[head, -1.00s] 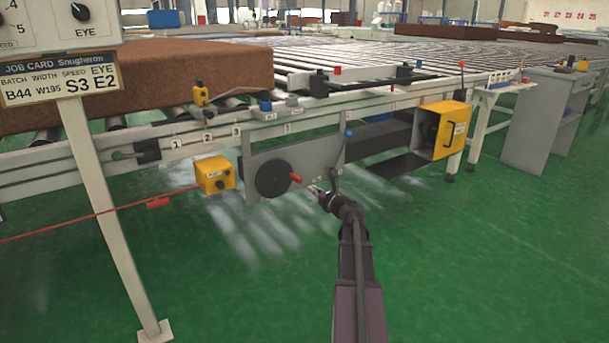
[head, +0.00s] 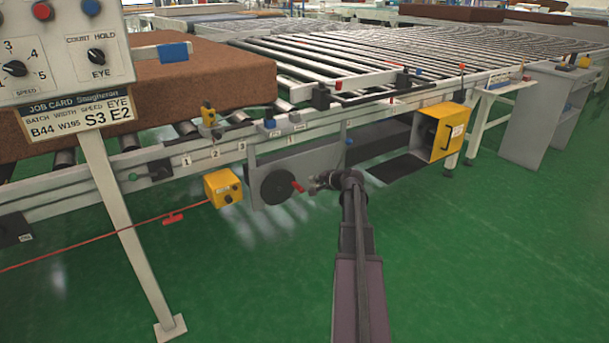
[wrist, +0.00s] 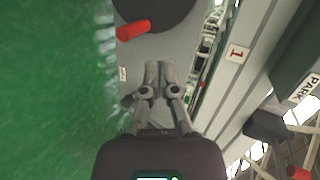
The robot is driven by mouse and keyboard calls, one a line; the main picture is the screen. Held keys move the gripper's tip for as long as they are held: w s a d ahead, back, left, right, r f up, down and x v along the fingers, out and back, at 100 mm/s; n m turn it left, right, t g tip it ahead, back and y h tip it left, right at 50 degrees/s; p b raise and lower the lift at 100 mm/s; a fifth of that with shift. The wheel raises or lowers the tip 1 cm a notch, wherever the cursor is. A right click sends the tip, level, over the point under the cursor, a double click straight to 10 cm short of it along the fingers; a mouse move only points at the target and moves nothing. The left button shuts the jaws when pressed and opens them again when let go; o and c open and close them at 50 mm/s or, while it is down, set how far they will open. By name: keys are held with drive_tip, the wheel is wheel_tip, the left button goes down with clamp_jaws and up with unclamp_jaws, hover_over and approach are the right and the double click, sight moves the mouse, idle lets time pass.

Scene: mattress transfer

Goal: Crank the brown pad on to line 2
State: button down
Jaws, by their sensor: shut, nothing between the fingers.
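The brown pad (head: 120,105) lies flat on the rollers at the left, partly behind the control post. Number plates 1, 2 (head: 215,154) and 3 sit along the near rail by the pad's right part. A dark crank disc (head: 277,188) with a red handle (head: 298,187) is on the grey side panel below the rail. In the wrist view the disc (wrist: 160,8) and red handle (wrist: 133,30) are ahead of the fingers. My gripper (head: 314,184) is just right of the handle. Its fingers (wrist: 160,66) are together, empty, and apart from the handle in the wrist view.
A yellow box (head: 223,187) with a red cord (head: 110,238) is left of the crank. A yellow open housing (head: 440,130) is to the right. A job card (head: 72,110) reading S3 E2 hangs on the post. Green floor (head: 480,270) in front is clear.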

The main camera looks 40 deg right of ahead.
wheel_tip(320, 180, up, 6)
drive_tip(key=s+d+n+g+p, duration=0.1)
drive_tip(key=n+g+p, duration=0.3)
drive_tip(key=n+p, duration=0.5)
drive_tip(key=shift+d+f+n+p, duration=0.2)
drive_tip(key=shift+d+n+p, duration=0.35)
drive_tip(key=shift+n, duration=1.95)
drive_tip(key=shift+w+d+f+b, duration=0.1)
drive_tip(key=shift+d+f+b, duration=0.05)
drive_tip(key=shift+b, duration=0.15)
drive_tip(key=b, duration=0.8)
hover_over(299, 186)
drive_tip(key=s+d, duration=0.1)
drive_tip(key=s, duration=0.2)
wheel_tip(299, 186, down, 7)
drive_tip(key=shift+w+a+f+b, duration=0.1)
drive_tip(key=shift+f+b, duration=0.6)
drive_tip(key=shift+f, duration=0.2)
drive_tip(key=shift+w+a+f+b, duration=0.1)
drive_tip(key=shift+f+b, duration=0.55)
drive_tip(key=shift+f, duration=0.25)
drive_tip(key=shift+w+a+f, duration=0.1)
drive_tip(key=shift+w+a, duration=0.05)
